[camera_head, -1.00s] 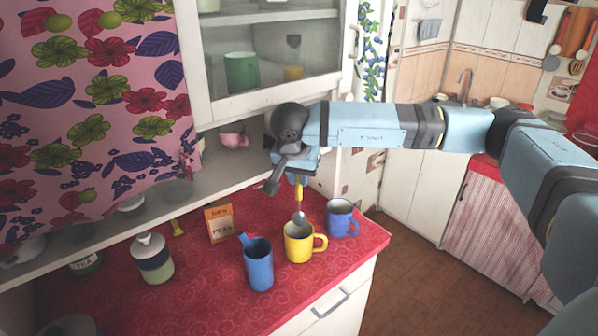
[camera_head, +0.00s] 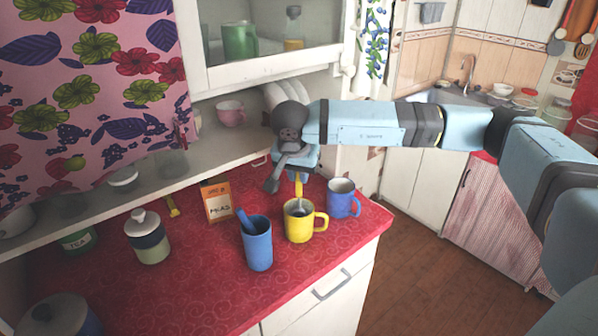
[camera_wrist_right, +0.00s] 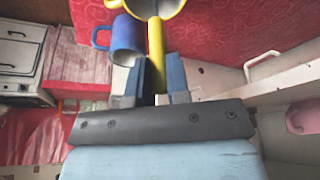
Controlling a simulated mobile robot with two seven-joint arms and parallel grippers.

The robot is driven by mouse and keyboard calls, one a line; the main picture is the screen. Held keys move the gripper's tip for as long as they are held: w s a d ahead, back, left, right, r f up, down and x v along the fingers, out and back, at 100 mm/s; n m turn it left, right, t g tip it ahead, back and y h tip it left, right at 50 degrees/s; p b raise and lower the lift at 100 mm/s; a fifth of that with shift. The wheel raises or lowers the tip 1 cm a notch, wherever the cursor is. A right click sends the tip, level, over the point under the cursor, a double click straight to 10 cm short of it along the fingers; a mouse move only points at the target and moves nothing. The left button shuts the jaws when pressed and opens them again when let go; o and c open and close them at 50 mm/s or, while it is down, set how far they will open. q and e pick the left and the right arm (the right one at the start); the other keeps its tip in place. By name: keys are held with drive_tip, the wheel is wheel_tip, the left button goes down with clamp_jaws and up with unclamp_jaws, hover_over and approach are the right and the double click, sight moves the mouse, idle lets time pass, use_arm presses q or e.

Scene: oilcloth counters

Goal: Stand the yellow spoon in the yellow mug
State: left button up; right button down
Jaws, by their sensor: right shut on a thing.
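The yellow mug (camera_head: 299,226) stands upright on the red counter, its handle to the right; it also shows at the top of the right wrist view (camera_wrist_right: 137,5). My right gripper (camera_head: 298,177) is above the mug and shut on the yellow spoon (camera_head: 299,190). The spoon points down, and its lower end is inside the mug's opening. In the right wrist view the yellow handle (camera_wrist_right: 156,50) runs from between the fingers (camera_wrist_right: 155,85) to the mug. Whether the spoon touches the mug's bottom is hidden. My left gripper does not show.
A blue mug (camera_head: 342,201) stands just right and behind the yellow mug. A blue cup (camera_head: 258,248) with a blue utensil (camera_head: 246,221) stands to its left. An orange box (camera_head: 217,201) and a lidded jar (camera_head: 149,242) are farther left. The shelf (camera_head: 150,187) is behind.

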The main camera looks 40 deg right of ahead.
drive_tip(key=c, duration=1)
unclamp_jaws()
drive_tip(key=b+v, duration=0.1)
drive_tip(key=v, duration=1.3)
drive_tip(key=shift+b, duration=0.3)
